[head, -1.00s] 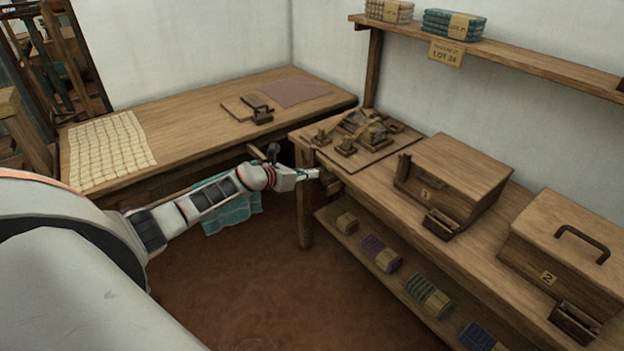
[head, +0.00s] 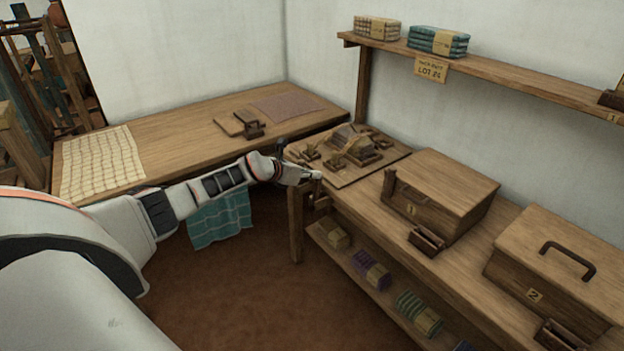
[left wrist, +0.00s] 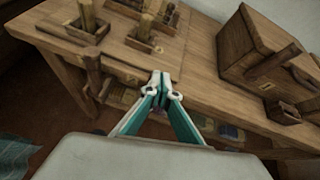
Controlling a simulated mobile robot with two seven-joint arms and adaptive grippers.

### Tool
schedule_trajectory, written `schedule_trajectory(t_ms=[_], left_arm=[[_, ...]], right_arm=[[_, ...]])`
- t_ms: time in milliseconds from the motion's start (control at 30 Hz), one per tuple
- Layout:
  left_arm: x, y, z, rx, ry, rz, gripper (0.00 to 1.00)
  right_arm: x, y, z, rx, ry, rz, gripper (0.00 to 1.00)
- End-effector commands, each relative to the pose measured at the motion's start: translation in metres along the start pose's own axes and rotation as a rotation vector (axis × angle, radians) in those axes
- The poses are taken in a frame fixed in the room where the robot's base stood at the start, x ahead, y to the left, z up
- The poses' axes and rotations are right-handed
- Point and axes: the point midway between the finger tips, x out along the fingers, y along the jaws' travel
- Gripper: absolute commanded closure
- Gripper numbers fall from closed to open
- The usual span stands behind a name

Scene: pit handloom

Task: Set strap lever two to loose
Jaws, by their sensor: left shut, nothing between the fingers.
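A wooden board (head: 370,169) lies on the left end of the right-hand bench, with several small wooden blocks and upright pegs on it. In the left wrist view, upright wooden pegs stand in square sockets (left wrist: 142,44) on this board. A dark wooden lever (left wrist: 94,73) hangs at the bench's edge, left of my fingers; I cannot read which piece is strap lever two. My left gripper (head: 317,175) is at the bench's front edge by the board, fingers together and empty. Its fingertips (left wrist: 161,78) also show in the left wrist view. My right gripper is not in view.
Lidded box 1 (head: 455,185) and box 2 (head: 570,250) stand farther right on the bench. A lower shelf (head: 350,262) holds several bundles. A long table (head: 180,143) stands at the back left with a pale grid cloth. A teal cloth (head: 220,220) hangs below it.

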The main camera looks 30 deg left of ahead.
Motion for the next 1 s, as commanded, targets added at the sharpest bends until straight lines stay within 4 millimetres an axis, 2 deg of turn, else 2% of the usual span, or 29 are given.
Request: schedule_trajectory(t_ms=[767,1000], left_arm=[[0.0059,-0.0028,0.0002,-0.001,0.005,-0.003,1.00],[-0.0027,-0.0011,-0.0008,0.002,0.006,-0.001,1.00]], right_arm=[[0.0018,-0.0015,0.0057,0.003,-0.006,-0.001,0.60],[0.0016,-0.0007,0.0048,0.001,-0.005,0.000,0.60]])
